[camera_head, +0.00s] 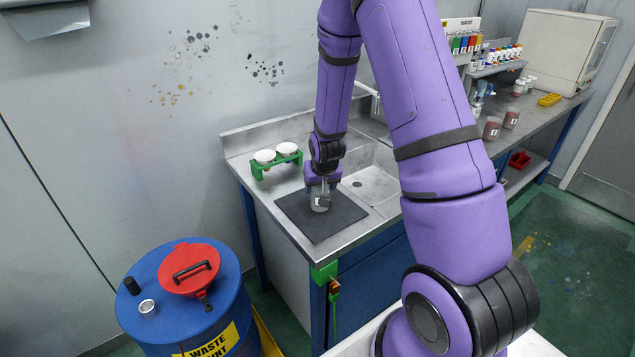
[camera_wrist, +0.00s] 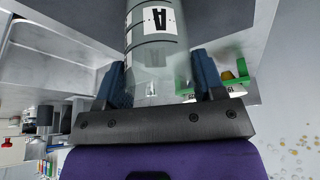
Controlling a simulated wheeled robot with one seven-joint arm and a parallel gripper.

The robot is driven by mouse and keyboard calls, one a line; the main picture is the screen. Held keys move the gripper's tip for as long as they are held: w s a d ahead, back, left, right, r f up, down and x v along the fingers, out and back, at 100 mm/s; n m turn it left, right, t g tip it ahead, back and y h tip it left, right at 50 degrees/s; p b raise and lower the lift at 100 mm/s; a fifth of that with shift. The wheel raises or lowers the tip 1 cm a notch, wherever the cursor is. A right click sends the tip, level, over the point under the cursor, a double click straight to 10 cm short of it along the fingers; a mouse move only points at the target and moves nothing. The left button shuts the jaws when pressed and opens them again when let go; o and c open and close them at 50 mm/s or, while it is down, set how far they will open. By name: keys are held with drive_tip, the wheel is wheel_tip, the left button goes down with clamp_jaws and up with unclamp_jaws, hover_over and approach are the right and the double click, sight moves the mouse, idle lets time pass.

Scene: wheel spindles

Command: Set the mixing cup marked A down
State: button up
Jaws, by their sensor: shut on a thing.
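The mixing cup marked A (camera_wrist: 152,42) is a clear cup with dark lines around it and a white label with a black A. My gripper (camera_wrist: 155,78) is shut on it, with one blue finger on each side. In the head view my gripper (camera_head: 322,183) points down over the dark mat (camera_head: 295,215) on the metal bench, and the cup (camera_head: 320,203) shows below it, roughly upright. I cannot tell whether the cup's base touches the mat.
A green rack (camera_head: 262,174) with two white-topped items stands behind the mat. A sink (camera_head: 372,187) is to its right. A blue drum (camera_head: 180,315) with a red lid stands at lower left. Reddish cups (camera_head: 491,128) stand further along the bench. Bare mat surrounds the cup.

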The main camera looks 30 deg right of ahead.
drive_tip(key=shift+f, duration=0.1)
drive_tip(key=o, duration=1.2)
drive_tip(key=s+a+r+n+y, duration=0.1)
drive_tip(key=s+a+r, duration=0.3)
drive_tip(key=r, duration=0.5)
drive_tip(key=s+a+r, duration=0.2)
drive_tip(key=s+r, duration=0.4)
drive_tip(key=r, duration=0.3)
drive_tip(key=s+a+r+n+y, duration=0.1)
drive_tip(key=s+a+r, duration=0.3)
drive_tip(key=r, duration=0.6)
drive_tip(key=shift+s+a+r+n+t, duration=0.15)
drive_tip(key=shift+s+a+r+n, duration=0.25)
drive_tip(key=shift+s+r, duration=1.45)
drive_tip(key=shift+s+a+r+n+t, duration=0.1)
drive_tip(key=shift+s+a+r+n, duration=0.3)
drive_tip(key=shift+s, duration=2.9)
drive_tip(key=shift+s+a+r+n+t, duration=0.25)
drive_tip(key=shift+s+r, duration=0.85)
drive_tip(key=shift+s, duration=1.5)
drive_tip(key=shift+a, duration=0.15)
